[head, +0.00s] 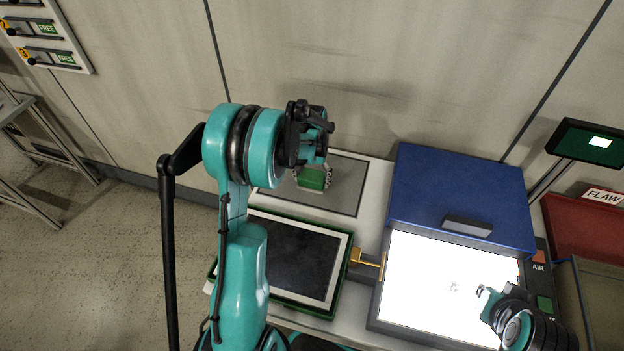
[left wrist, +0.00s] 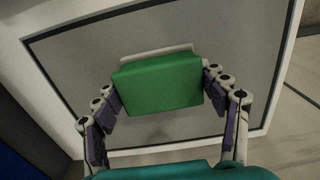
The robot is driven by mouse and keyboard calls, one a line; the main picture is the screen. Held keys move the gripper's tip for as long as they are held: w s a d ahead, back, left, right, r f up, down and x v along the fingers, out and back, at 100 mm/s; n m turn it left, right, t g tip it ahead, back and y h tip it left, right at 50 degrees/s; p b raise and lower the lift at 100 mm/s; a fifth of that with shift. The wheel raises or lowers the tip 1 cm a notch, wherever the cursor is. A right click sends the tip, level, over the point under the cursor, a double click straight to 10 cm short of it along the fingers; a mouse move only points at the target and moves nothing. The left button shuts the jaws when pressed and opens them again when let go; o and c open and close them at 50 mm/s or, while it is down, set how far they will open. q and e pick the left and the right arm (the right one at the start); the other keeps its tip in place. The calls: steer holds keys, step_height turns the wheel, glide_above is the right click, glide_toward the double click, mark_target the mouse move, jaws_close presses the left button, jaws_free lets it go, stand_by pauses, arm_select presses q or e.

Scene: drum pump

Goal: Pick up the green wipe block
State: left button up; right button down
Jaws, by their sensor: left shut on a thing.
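The green wipe block (head: 312,179) is at the back of the table, over a grey mat (head: 346,190). My left gripper (head: 313,172) reaches down from above and is shut on it. In the left wrist view the block (left wrist: 158,83) sits between the two fingers of the left gripper (left wrist: 160,90), gripped at its short sides. A pale strip (left wrist: 156,53) shows along its far edge. I cannot tell whether the block touches the mat. My right gripper (head: 484,297) is over the bright panel at lower right; its jaw state is unclear.
A green-framed tray with a dark panel (head: 290,258) lies in front of the mat. A blue box (head: 455,195) stands right of it, behind a bright lit panel (head: 415,285). A yellow bracket (head: 368,262) sits between them. A red FLAW bin (head: 590,230) is far right.

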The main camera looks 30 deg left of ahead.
mark_target(316, 175)
arm_select(q)
steer(key=shift+r+p, duration=0.3)
steer(key=shift+r, duration=0.3)
steer(key=r, duration=0.1)
steer(key=r+p, duration=0.1)
steer(key=d+r, duration=0.1)
steer(key=r, duration=0.1)
steer(key=shift+w+p, duration=0.25)
steer(key=shift+p, duration=0.15)
steer(key=w+d+r+p, duration=0.2)
steer(key=d+r, duration=0.3)
steer(key=d, duration=0.4)
steer(key=shift+w+d+r+p, duration=0.4)
steer(key=shift+w, duration=0.45)
